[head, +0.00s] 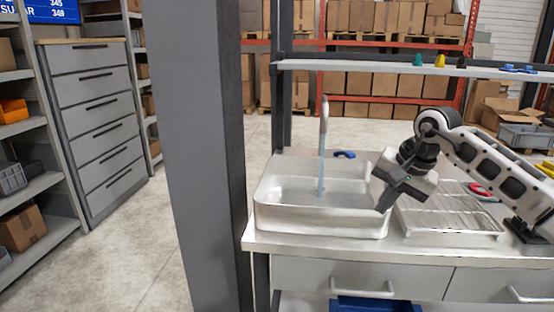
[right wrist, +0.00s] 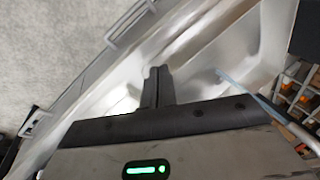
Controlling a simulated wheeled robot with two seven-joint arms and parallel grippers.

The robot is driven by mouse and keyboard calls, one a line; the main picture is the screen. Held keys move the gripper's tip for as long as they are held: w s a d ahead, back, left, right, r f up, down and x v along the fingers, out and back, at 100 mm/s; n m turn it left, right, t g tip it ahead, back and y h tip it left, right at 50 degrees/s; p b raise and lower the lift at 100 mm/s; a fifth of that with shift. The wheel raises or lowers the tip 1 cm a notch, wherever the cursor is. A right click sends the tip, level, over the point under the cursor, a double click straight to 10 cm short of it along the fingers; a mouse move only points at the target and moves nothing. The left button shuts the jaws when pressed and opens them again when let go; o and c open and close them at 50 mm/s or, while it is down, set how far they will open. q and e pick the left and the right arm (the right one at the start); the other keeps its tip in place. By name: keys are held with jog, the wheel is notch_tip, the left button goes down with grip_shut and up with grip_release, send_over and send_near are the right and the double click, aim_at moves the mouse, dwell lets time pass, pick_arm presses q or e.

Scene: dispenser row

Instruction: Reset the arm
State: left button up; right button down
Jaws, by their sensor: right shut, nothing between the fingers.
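My right arm reaches in from the right in the head view. My right gripper (head: 382,207) is shut and empty, tilted downward at the right rim of the metal sink (head: 275,212). In the right wrist view the two dark fingers (right wrist: 157,72) are together, with the sink (right wrist: 225,50) around and beyond them. Whether the fingers touch the rim I cannot tell. My left gripper is not in view.
A drying rack (head: 450,222) lies right of the sink, below my arm. A shelf (head: 400,68) crosses behind. A grey post (head: 205,150) stands at left.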

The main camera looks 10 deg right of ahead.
jog(key=s+a+f+m+y, duration=0.25)
jog(key=a+m+y, duration=0.2)
jog(key=a, duration=0.45)
jog(key=s+a+f+m+y, duration=0.25)
jog(key=a+m+y, duration=0.2)
jog(key=a, duration=0.45)
jog(key=s+a+f+m+y, duration=0.25)
jog(key=a+y, duration=0.25)
jog(key=a, duration=0.4)
jog(key=s+d+f+n+t+h, duration=0.3)
jog(key=s+d+f+n+h, duration=0.2)
jog(key=s+f+n, duration=0.4)
jog(key=s+d+f+n+t+h, duration=0.3)
jog(key=s+d+f+n+h, duration=0.2)
jog(key=s+f+n+h, duration=0.3)
notch_tip(320, 180, down, 5)
jog(key=s+n, duration=0.1)
jog(key=n, duration=0.4)
jog(key=shift+s+t, duration=0.15)
jog(key=shift+t, duration=0.25)
jog(key=shift+r, duration=0.15)
